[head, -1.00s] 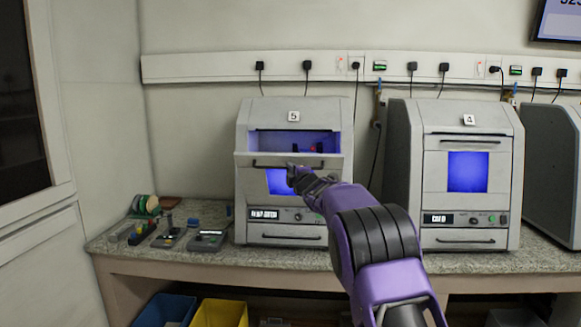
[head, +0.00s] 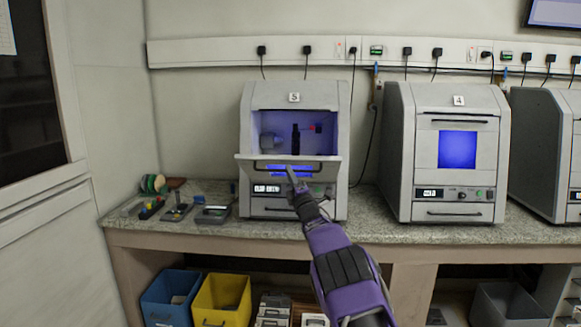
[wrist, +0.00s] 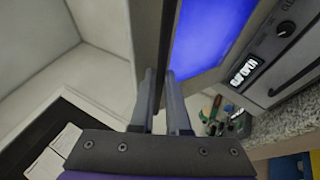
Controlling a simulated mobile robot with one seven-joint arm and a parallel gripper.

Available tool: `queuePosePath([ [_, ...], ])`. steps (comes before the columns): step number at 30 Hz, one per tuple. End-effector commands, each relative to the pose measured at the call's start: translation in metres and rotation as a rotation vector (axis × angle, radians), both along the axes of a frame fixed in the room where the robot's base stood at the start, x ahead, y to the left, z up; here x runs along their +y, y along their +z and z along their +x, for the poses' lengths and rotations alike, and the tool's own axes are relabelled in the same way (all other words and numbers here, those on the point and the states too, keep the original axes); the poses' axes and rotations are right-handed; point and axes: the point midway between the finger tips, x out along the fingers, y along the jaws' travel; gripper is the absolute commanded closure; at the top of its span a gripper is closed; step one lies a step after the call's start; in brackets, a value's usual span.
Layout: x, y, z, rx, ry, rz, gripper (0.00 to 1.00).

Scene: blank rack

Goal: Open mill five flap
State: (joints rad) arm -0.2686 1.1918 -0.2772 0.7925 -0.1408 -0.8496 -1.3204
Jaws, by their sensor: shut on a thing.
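Mill five (head: 247,125) stands at the left of the bench with a "5" label on top. Its flap (head: 245,160) is tilted outward and low, and the lit chamber (head: 275,120) behind it is largely exposed, with a dark upright part inside. My gripper (head: 291,172) is at the dark flap handle (head: 270,170), right of its middle, and is shut on it. In the wrist view my gripper (wrist: 166,76) has its two fingers around a dark bar, with the blue window (wrist: 212,35) to the right. The exact grip on the handle is partly hidden.
Mill four (head: 405,150) stands to the right with its front closed. Small tools and pots (head: 178,211) lie on the bench (head: 125,220) left of mill five. Blue (head: 150,305) and yellow (head: 205,312) bins stand below.

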Motion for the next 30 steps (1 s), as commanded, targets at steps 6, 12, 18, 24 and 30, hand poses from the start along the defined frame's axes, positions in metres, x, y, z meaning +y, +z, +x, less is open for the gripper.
queuePosePath([
  [6,-0.003,-0.046,-0.002,-0.069,-0.009,-0.011,1.0],
  [12,-0.004,-0.061,-0.006,-0.134,-0.009,-0.013,1.0],
  [18,-0.004,-0.066,-0.007,-0.167,-0.009,-0.012,1.0],
  [24,-0.004,-0.067,-0.007,-0.176,-0.009,-0.012,1.0],
  [30,-0.005,-0.067,-0.007,-0.177,-0.01,-0.011,1.0],
])
